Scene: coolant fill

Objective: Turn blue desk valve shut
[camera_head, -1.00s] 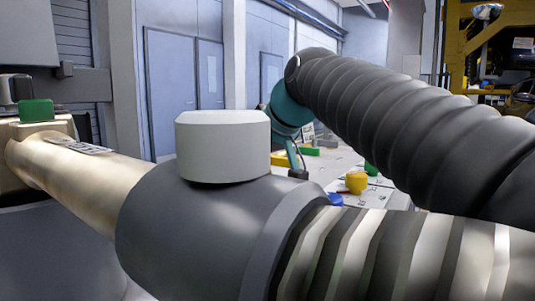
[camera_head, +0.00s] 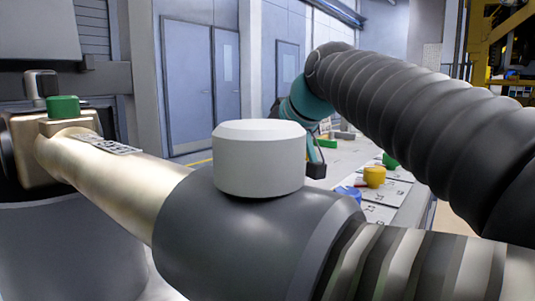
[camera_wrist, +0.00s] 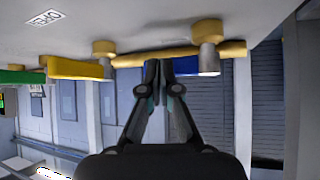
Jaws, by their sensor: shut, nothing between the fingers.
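The blue valve lever (camera_wrist: 213,66) shows at upper centre in the wrist view, beside a silver stub on a brass pipe. My gripper (camera_wrist: 160,66) is shut and empty, with its fingertips at the lever's left part. They overlap it in the picture, but I cannot tell whether they touch. The lever's left part is hidden behind the fingers. In the head view my gripper (camera_head: 315,169) shows small and dark above the desk, partly hidden by a white cap. I cannot make out the blue lever there.
In the wrist view a yellow lever (camera_wrist: 76,69) and a green lever (camera_wrist: 20,76) lie left. In the head view, blue (camera_head: 348,193), yellow (camera_head: 374,177) and green (camera_head: 389,161) pieces stand on the desk (camera_head: 410,197). A large white cap (camera_head: 258,160) blocks the middle.

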